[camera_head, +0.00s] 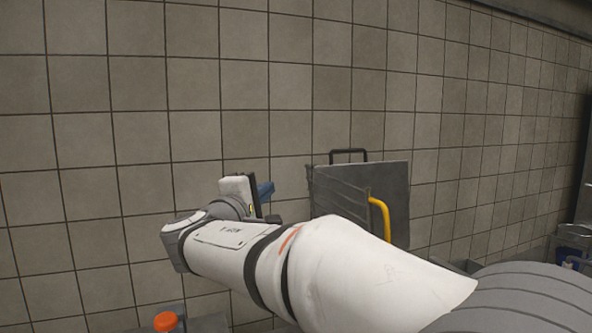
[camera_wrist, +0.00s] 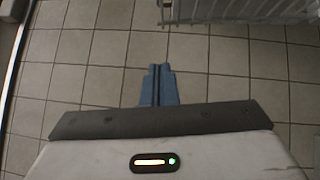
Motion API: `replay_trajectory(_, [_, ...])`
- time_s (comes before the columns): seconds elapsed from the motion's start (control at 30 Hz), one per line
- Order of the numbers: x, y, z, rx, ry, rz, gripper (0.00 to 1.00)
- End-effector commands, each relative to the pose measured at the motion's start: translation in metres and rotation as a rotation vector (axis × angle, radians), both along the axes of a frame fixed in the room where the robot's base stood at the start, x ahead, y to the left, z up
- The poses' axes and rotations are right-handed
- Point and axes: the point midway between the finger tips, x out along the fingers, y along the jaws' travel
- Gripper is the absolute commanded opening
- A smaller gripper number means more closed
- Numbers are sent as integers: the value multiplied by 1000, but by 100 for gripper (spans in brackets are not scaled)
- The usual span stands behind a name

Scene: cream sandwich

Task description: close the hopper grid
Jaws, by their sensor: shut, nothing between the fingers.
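A grey panel (camera_head: 350,188), apparently the hopper grid, stands upright and raised in front of the tiled wall, with a black handle (camera_head: 349,151) on its top edge. My arm hides its lower part and whatever is below it. My gripper (camera_head: 266,190) is just left of the panel with its blue fingers pointing toward it, apart from it in the picture. In the wrist view my gripper (camera_wrist: 157,68) is shut and empty above the tiled floor.
A yellow curved bar (camera_head: 382,215) stands in front of the panel's right half. An orange knob (camera_head: 165,321) is at the bottom left. Blue and metal items (camera_head: 574,233) are at the far right. The wall left of my gripper is bare.

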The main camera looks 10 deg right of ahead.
Motion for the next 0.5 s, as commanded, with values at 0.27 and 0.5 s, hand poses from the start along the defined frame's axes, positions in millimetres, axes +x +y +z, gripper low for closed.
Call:
replay_trajectory(0.27, [19, -13, 4, -1, 0, -3, 0])
replay_trajectory(0.5, [61, -42, 11, -1, 1, -4, 0])
